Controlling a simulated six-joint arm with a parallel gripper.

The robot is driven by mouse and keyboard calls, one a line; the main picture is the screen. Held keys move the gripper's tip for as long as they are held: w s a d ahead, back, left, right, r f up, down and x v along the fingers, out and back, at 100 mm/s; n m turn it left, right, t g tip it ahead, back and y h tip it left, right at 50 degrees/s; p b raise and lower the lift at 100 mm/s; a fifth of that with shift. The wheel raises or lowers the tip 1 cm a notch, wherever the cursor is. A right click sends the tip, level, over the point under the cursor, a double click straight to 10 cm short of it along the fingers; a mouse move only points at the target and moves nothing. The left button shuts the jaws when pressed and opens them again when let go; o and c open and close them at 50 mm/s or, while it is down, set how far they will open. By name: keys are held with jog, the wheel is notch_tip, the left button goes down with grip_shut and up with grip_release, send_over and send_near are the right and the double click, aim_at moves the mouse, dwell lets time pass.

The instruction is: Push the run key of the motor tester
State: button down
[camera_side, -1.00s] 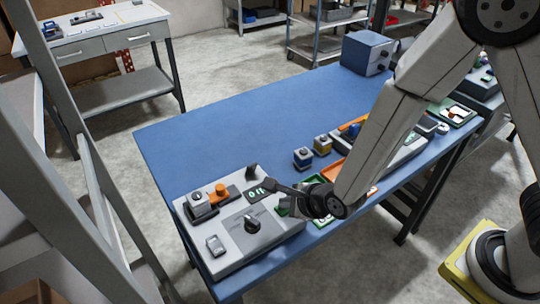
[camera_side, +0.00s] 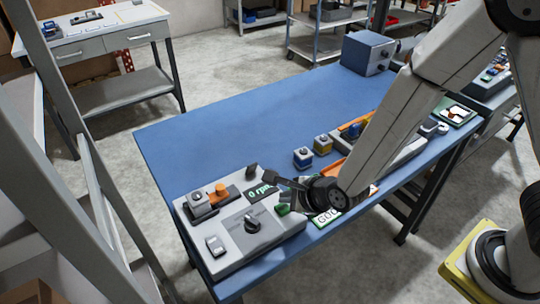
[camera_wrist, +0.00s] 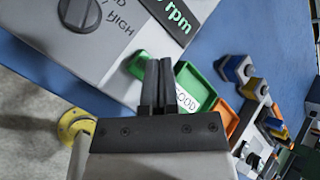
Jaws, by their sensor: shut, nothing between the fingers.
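The motor tester (camera_side: 215,256) is a grey box at the table's near left end. Its display (camera_side: 262,191) reads 0 rpm, and a dark knob (camera_side: 252,223) sits in front of it. A green key (camera_side: 283,209) is at the tester's right edge. It also shows in the wrist view (camera_wrist: 134,64), partly covered by my fingers; its label is not readable. My gripper (camera_side: 268,177) is shut and empty, apparently above the tester's right side. In the wrist view my fingertips (camera_wrist: 158,61) overlap the key's right side; I cannot tell the height gap.
A green tray labelled GOOD (camera_wrist: 205,85) and an orange tray (camera_wrist: 229,118) lie right of the tester. Small blue (camera_side: 303,158) and yellow (camera_side: 323,145) blocks stand behind.

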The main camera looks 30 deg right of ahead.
aim_at(286, 209)
jog(key=shift+r, duration=0.1)
notch_tip(286, 209, up, 6)
jog(key=shift+f, duration=0.1)
dwell(0.7)
dwell(0.8)
